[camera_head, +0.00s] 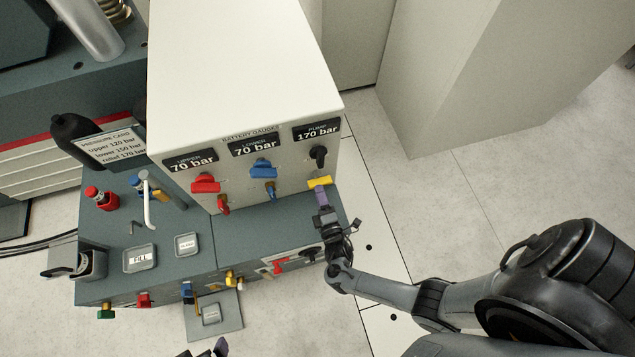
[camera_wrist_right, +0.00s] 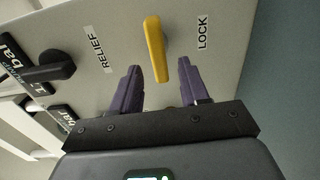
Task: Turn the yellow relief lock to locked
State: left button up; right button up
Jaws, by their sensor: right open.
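The yellow relief lock (camera_head: 319,182) is a bar-shaped handle low on the right of the white panel's front. In the right wrist view the yellow handle (camera_wrist_right: 155,48) sits between a RELIEF label (camera_wrist_right: 98,48) on the left and a LOCK label (camera_wrist_right: 202,34) on the right. My right gripper (camera_head: 321,194) is open at the handle. In the wrist view its two purple fingers (camera_wrist_right: 160,72) stand either side of the handle's near end, with gaps visible. My left gripper (camera_head: 207,350) shows only partly at the bottom edge; its jaw opening is unclear.
The white panel also carries a black knob (camera_head: 318,155), a red valve (camera_head: 205,184) and a blue valve (camera_head: 263,168). Gauges read 70, 70 and 170 bar. A grey bench (camera_head: 160,262) with FILL and other plates lies below. Open floor (camera_head: 440,200) is to the right.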

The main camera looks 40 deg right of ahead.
jog(key=v, duration=0.6)
jog(key=shift+s, duration=0.2)
